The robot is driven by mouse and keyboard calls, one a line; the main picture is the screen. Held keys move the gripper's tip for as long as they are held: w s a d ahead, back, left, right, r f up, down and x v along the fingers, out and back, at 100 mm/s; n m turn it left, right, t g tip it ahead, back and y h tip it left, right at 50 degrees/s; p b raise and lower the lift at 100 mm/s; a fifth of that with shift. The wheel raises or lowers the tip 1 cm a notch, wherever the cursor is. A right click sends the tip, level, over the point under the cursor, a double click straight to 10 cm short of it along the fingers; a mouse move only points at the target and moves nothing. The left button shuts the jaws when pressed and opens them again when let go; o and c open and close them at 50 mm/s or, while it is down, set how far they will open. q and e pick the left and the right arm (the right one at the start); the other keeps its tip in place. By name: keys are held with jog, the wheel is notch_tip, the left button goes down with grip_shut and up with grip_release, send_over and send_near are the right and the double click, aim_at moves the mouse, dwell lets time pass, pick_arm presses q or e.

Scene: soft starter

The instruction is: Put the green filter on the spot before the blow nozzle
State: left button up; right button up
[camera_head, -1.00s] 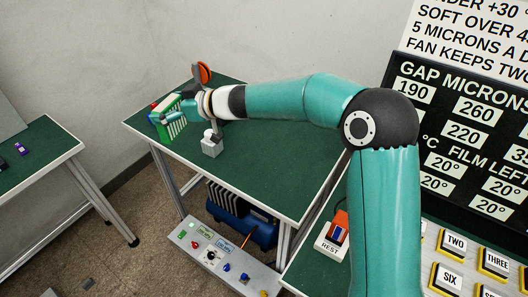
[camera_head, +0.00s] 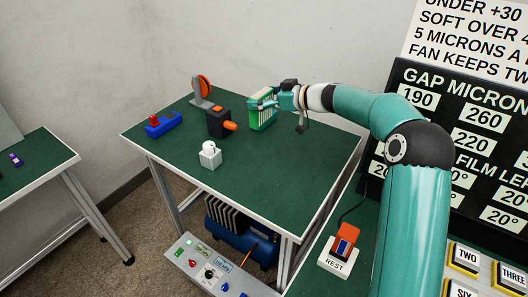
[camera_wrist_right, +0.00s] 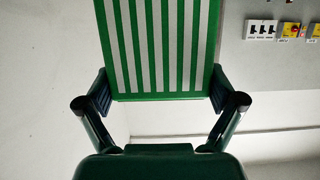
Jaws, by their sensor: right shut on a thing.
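The green filter (camera_head: 262,116), a green frame with pale stripes, is upright over the back right of the green-topped table. My right gripper (camera_head: 267,101) is shut on it from the right. The right wrist view shows the striped filter (camera_wrist_right: 160,45) between the two fingers (camera_wrist_right: 160,102). Whether its lower edge touches the table I cannot tell. A black block with an orange nozzle (camera_head: 230,125), which looks like the blow nozzle, stands just left of the filter, its orange tip pointing right. A spot marking is not visible. My left gripper is not in view.
A grey stand with an orange disc (camera_head: 203,87) is at the back, a blue device with a red top (camera_head: 163,124) at the left. A small pale grey block (camera_head: 210,155) stands nearer the front. The table's front right (camera_head: 270,180) is clear.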

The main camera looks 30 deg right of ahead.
jog(key=shift+f+b, duration=1.35)
jog(key=shift+f, duration=7.2)
jog(key=shift+f, duration=0.1)
jog(key=o, duration=1)
